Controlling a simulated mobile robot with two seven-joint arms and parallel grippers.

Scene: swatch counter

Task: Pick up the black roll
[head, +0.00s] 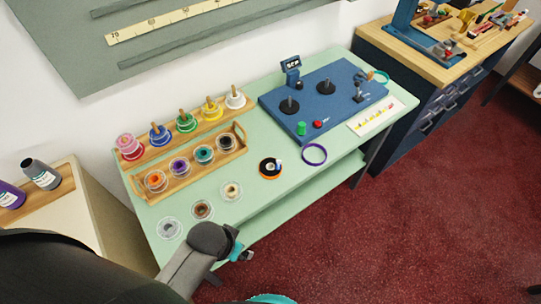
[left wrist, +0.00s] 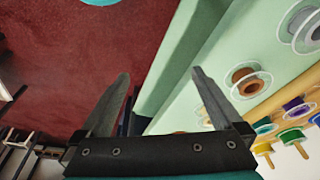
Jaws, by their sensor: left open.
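A spool with a dark middle (head: 225,142) sits at the right end of the wooden tray. My left gripper (head: 242,251) is beyond the counter's front edge, to the lower left of the black roll and apart from it. In the left wrist view my left gripper (left wrist: 161,74) is open, with nothing between its fingers. An orange sliver shows low between them, mostly hidden. My right gripper is not in view.
Loose clear-flanged spools, grey (head: 169,229), brown (head: 202,210) and cream (head: 231,190), lie left of the black roll. A purple ring (head: 314,154) lies to its right. Behind are a wooden tray (head: 199,178) of spools and a blue machine board (head: 340,82).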

